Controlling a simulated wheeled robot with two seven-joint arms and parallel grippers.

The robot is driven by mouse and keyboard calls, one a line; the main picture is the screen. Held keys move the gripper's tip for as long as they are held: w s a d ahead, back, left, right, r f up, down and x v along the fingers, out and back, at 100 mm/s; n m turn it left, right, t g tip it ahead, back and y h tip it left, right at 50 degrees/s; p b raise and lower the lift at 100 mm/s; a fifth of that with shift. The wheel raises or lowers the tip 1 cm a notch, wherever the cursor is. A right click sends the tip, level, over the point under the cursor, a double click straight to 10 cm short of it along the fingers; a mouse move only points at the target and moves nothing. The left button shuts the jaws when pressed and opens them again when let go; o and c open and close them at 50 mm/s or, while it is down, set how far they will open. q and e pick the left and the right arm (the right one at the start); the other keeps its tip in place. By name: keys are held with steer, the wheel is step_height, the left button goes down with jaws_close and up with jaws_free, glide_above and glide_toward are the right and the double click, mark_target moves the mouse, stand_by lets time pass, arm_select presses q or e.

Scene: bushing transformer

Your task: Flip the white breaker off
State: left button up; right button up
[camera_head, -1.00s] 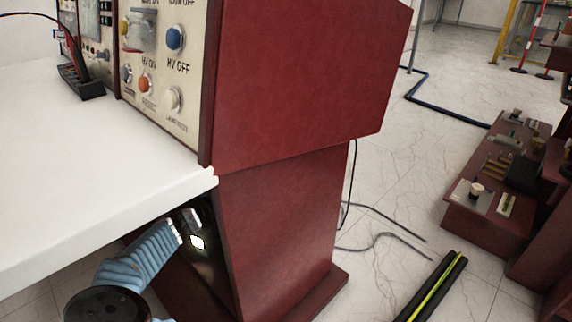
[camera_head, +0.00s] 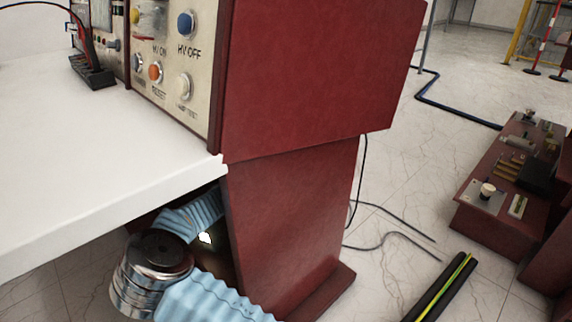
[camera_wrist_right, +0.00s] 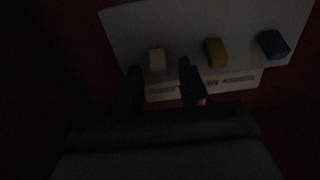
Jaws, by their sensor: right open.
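In the right wrist view, the white breaker (camera_wrist_right: 156,60) is a small white block on a pale plate in a dark space. A yellow breaker (camera_wrist_right: 216,52) and a blue breaker (camera_wrist_right: 273,44) sit to its right. My right gripper (camera_wrist_right: 160,80) is open, its two dark fingers apart, with the white breaker showing between and just beyond their tips. I cannot tell whether they touch it. In the head view, my blue-sleeved arm reaches under the white table beside the red cabinet, and its gripper is hidden there. My left gripper is not in view.
The white table (camera_head: 90,170) overhangs my arm. The red cabinet (camera_head: 310,80) and its pedestal stand close on the right. A button panel (camera_head: 165,75) faces the table. Black cables and a green-striped black bar (camera_head: 440,285) lie on the floor.

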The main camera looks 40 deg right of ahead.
jaws_close()
